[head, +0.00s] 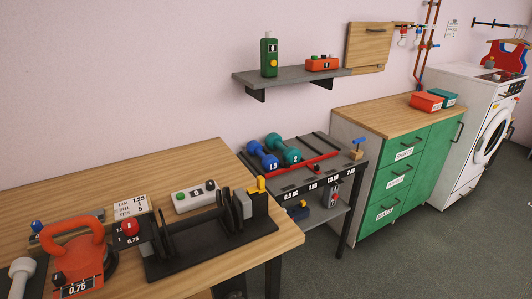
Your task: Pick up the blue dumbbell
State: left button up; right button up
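The blue dumbbell (263,155) lies on the top of a dark rack (346,164) right of the wooden table. It is marked 1.5. A teal dumbbell (284,149) marked 2 lies close beside it on the right. A red bar (307,164) runs across the rack top in front of them. Neither of my grippers shows in the head view.
The wooden table (150,170) holds an orange kettlebell (75,263), a black stand with dark plates (214,244) and a grey button box (196,196). A wall shelf (290,76) hangs above the rack. A green cabinet (400,175) stands right.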

aim_at(270, 162)
jog(key=i+l, duration=0.15)
jog(key=l, duration=0.2)
jog(key=i+l+u, duration=0.15)
jog(key=l, duration=0.2)
jog(key=i+l, duration=0.2)
jog(key=l, duration=0.15)
jog(key=i+l+u, duration=0.1)
jog(key=l, duration=0.25)
jog(key=i+l+u, duration=0.1)
jog(key=l, duration=0.25)
jog(key=i+l, duration=0.25)
jog(key=l, duration=0.15)
jog(key=i+l+u, duration=0.1)
jog(key=l, duration=0.3)
